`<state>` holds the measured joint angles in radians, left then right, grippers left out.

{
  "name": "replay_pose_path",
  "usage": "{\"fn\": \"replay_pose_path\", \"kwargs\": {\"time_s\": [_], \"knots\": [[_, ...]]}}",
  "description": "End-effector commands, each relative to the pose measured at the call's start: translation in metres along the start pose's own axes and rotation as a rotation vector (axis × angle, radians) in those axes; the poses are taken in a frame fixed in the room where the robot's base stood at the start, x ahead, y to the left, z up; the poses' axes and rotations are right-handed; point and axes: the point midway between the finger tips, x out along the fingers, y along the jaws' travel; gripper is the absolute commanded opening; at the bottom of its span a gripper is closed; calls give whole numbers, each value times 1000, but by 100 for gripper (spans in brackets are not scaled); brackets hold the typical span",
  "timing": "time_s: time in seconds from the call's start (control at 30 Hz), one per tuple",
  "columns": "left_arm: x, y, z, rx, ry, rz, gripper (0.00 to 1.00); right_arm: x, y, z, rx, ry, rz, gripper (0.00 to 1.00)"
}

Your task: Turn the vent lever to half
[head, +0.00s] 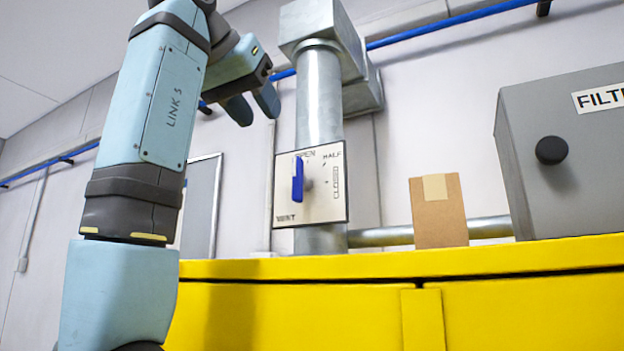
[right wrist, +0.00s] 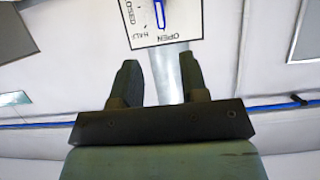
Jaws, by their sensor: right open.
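The vent lever (head: 297,178) is a blue handle on a white square plate (head: 325,205) fixed to a grey vertical pipe. It stands upright, pointing toward the OPEN mark at the top. The HALF mark is at the plate's upper right, and another mark runs down the right side. My right gripper (head: 253,106) is open and empty, above and left of the plate in the head view. In the right wrist view the lever (right wrist: 160,14) appears at the top edge, beyond the open fingers (right wrist: 158,68) and apart from them. My left gripper is not in view.
A yellow cabinet (head: 290,310) spans the bottom. A cardboard box (head: 438,215) and a grey filter housing (head: 570,190) with a black knob stand on it to the right. A blue pipe (head: 440,32) runs along the wall. The space before the plate looks clear.

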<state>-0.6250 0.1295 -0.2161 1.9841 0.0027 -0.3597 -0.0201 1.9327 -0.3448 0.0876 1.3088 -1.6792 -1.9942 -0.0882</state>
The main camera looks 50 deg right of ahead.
Motion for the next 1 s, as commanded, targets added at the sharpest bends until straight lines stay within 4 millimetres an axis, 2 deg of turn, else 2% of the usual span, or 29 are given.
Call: {"fn": "replay_pose_path", "kwargs": {"time_s": [0.17, 0.27, 0.7, 0.83, 1.0], "knots": [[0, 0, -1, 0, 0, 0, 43, 3, 0, 0, 0, 0, 0, 40], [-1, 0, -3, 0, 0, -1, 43, 13, 0, 0, 0, -1, 0, 40], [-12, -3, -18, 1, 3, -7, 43, 101, 0, -2, -1, -1, 1, 40], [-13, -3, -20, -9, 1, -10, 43, 121, 0, -1, 0, 0, 1, 40], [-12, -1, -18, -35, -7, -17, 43, 135, 0, -1, 0, 0, 0, 40]]}}
